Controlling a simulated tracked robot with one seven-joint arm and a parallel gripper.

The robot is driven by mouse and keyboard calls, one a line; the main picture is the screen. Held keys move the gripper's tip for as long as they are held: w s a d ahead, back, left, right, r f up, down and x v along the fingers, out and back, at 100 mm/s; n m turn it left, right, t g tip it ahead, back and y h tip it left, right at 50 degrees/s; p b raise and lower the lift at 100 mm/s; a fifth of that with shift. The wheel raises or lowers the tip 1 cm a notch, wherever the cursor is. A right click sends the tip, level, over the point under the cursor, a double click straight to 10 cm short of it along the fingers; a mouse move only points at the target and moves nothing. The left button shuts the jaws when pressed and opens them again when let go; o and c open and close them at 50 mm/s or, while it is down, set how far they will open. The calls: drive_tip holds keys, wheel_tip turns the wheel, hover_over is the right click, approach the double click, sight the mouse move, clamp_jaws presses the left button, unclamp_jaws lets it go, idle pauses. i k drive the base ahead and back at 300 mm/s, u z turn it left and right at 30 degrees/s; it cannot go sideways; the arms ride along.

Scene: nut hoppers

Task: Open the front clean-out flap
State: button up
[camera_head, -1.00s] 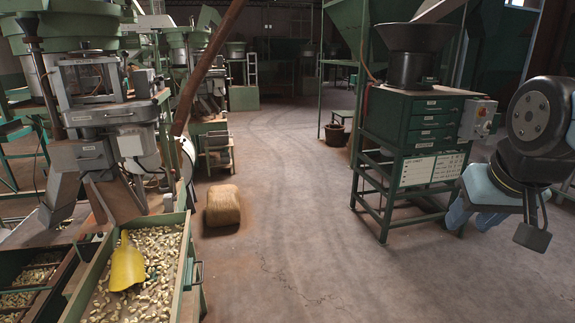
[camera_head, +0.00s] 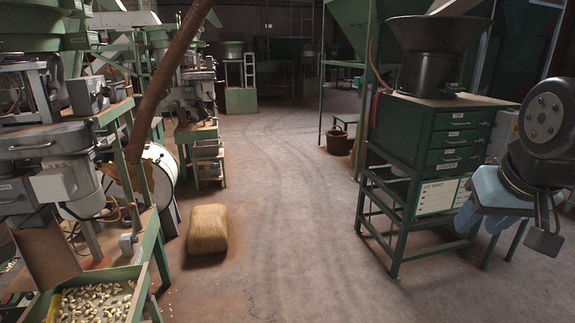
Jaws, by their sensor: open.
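I cannot make out a front clean-out flap for certain in the head view. The grey machine (camera_head: 45,142) at the left has a hopper above and several boxy parts, and its lower front is partly cut off. My gripper (camera_head: 482,222) hangs at the right edge, with pale blue parts at its end. It is open, with nothing seen between its jaws. It is in front of the right side of the green cabinet stand, far across the aisle from the grey machine.
A tray of nuts (camera_head: 139,294) is at the lower left. A straw-coloured bale (camera_head: 207,229) lies on the floor beside the left machines. A green drawer cabinet (camera_head: 408,135) on legs, with a dark hopper (camera_head: 425,66) on top, stands right. The middle aisle is clear.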

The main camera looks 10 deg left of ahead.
sight(93, 42)
drive_tip(key=z, duration=0.35)
drive_tip(key=i, duration=0.4)
drive_tip(key=u, duration=2.1)
drive_tip(key=i, duration=1.05)
drive_tip(key=z, duration=1)
drive_tip(key=k, duration=0.55)
drive_tip(key=u, duration=0.15)
